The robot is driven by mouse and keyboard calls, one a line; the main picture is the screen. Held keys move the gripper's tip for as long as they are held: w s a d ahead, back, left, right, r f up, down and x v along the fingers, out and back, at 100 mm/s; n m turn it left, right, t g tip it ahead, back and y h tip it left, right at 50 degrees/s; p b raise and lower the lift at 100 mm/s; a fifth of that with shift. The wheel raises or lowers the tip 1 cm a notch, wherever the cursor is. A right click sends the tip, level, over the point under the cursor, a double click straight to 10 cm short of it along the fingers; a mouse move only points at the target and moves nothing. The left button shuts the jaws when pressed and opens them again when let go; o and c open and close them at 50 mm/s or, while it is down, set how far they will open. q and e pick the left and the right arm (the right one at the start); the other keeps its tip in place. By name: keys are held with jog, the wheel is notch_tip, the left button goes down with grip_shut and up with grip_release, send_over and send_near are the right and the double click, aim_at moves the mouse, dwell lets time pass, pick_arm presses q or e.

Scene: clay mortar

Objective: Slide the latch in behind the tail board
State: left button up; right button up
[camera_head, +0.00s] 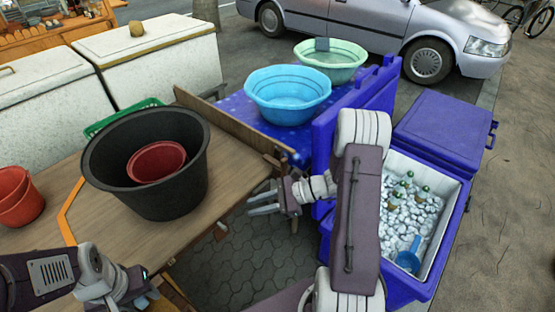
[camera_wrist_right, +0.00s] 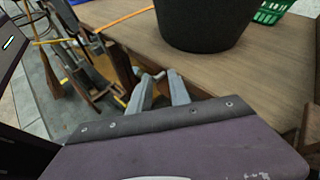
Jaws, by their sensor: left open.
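The brown tail board (camera_head: 232,124) stands on edge along the right end of the wooden table. I cannot make out the latch for certain; a small brown wooden piece (camera_head: 271,160) sits near the board's front end. My right gripper (camera_head: 250,204) is below and in front of that end, off the table edge, its two fingers apart with nothing seen between them. In the right wrist view its fingers (camera_wrist_right: 163,80) point toward the table's edge. My left gripper (camera_head: 155,289) is open and empty at the bottom left, by the table's front edge.
A black tub (camera_head: 188,195) with a red bucket (camera_head: 157,162) inside stands on the table (camera_head: 95,225). A blue table with a blue basin (camera_head: 288,95) and a green basin (camera_head: 330,58) is beyond the board. An ice-filled blue cooler (camera_head: 452,235) is at the right.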

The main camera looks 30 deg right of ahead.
jog(key=w+d+m+t, duration=0.5)
jog(key=d+t, duration=0.1)
jog(key=d, duration=0.2)
jog(key=m+t+h, duration=0.5)
jog(key=m, duration=0.1)
send_near(282, 161)
jog(key=w, duration=0.2)
jog(key=w+f, duration=0.1)
jog(key=shift+w+a, duration=0.25)
jog(key=shift+a, duration=0.05)
jog(key=x, duration=0.9)
grip_shut()
jog(key=shift+a, duration=0.1)
